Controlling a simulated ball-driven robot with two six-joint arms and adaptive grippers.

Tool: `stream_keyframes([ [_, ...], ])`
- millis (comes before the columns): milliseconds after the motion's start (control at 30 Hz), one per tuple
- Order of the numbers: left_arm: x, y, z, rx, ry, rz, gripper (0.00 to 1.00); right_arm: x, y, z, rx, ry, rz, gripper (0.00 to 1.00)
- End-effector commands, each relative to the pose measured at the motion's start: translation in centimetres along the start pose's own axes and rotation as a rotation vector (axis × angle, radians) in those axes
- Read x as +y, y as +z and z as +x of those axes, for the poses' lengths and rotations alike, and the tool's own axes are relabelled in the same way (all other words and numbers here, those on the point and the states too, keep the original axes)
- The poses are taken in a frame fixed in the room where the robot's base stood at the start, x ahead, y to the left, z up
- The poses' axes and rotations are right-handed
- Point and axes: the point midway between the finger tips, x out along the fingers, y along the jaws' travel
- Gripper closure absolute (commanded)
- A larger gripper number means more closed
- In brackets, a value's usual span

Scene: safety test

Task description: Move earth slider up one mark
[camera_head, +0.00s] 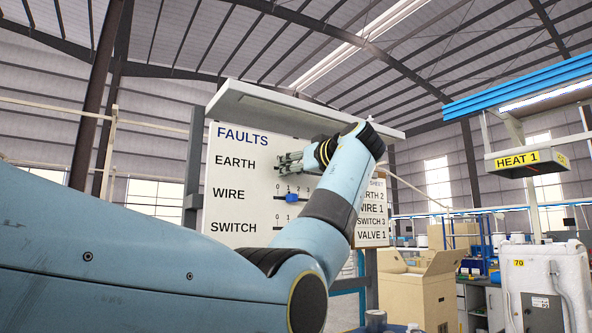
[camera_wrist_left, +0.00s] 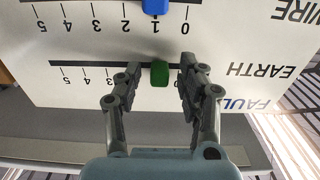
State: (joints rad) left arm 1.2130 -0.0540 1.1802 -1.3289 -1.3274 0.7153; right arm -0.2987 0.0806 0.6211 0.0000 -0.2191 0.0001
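The earth slider (camera_wrist_left: 159,74) is a green block on the upper scale of the white FAULTS board (camera_head: 235,178). In the wrist view, which shows the board upside down, it sits about where mark 1 falls. The nearest numerals are hidden by my fingers and the slider. My left gripper (camera_head: 290,160) is at the EARTH row; in the wrist view its fingers (camera_wrist_left: 158,75) stand on either side of the slider, open, with a gap on each side. In the head view the gripper and wrist hide the earth slider. My right gripper is not in view.
A blue wire slider (camera_head: 291,198) sits at mark 1 on the row below. A sheet (camera_head: 372,210) at the board's right reads earth 2, wire 1, switch 3, valve 1. My left arm covers the board's lower right. A ledge (camera_head: 300,110) juts out above the board.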

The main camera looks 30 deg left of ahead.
Motion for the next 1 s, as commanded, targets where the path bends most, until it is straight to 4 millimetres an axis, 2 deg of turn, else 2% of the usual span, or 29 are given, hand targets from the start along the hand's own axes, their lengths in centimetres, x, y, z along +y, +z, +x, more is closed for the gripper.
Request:
stream_keyframes([
  [33, 0.1, 0.1, 0.0, -0.001, 0.001, 0.001, 0.58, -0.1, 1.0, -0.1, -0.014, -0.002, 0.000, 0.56],
  [133, 0.1, 0.1, 0.0, -0.001, 0.001, 0.000, 0.58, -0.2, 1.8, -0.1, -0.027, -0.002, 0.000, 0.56],
  [267, 0.1, 0.1, -0.1, -0.001, 0.002, 0.000, 0.58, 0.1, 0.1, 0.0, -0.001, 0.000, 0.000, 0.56],
  [367, 0.2, 0.1, -1.0, 0.000, 0.003, -0.001, 0.58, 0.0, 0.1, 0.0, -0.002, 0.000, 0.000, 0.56],
  [800, 0.5, 0.2, -9.9, -0.003, 0.005, 0.002, 0.58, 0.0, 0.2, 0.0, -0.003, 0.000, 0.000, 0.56],
  [1000, 0.5, 0.2, -11.8, -0.001, 0.003, 0.004, 0.58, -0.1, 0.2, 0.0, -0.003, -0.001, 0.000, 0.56],
])
